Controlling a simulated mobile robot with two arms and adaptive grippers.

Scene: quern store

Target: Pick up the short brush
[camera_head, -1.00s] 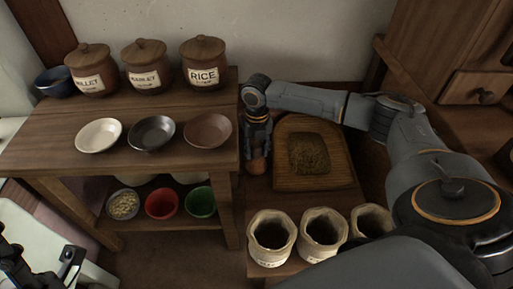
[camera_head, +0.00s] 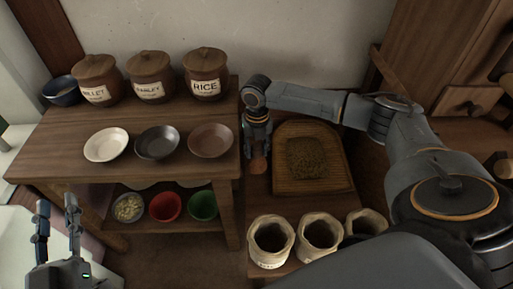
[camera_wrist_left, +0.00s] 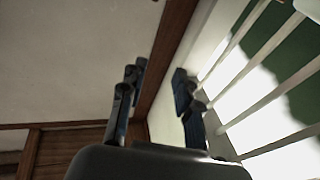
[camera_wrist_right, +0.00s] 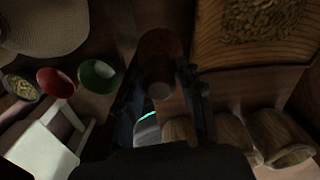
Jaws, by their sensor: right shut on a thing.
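My right gripper (camera_head: 258,150) points down beside the left edge of the wooden tray, over the lower bench. It is shut on a brown rounded thing (camera_head: 258,166), most likely the short brush, though the fingers hide much of it. In the right wrist view this thing (camera_wrist_right: 160,68) sits between the fingers, reddish brown with a paler blunt end. No bristles can be made out. My left gripper (camera_head: 57,205) is open and empty at the lower left, fingers up; the left wrist view also shows its fingers (camera_wrist_left: 158,90) apart.
The wooden tray (camera_head: 335,185) holds dark grain. Several open sacks (camera_head: 270,240) stand in front of it. The left table (camera_head: 60,135) bears lidded jars (camera_head: 207,75) and shallow bowls (camera_head: 106,145); coloured bowls (camera_head: 165,207) sit on its lower shelf.

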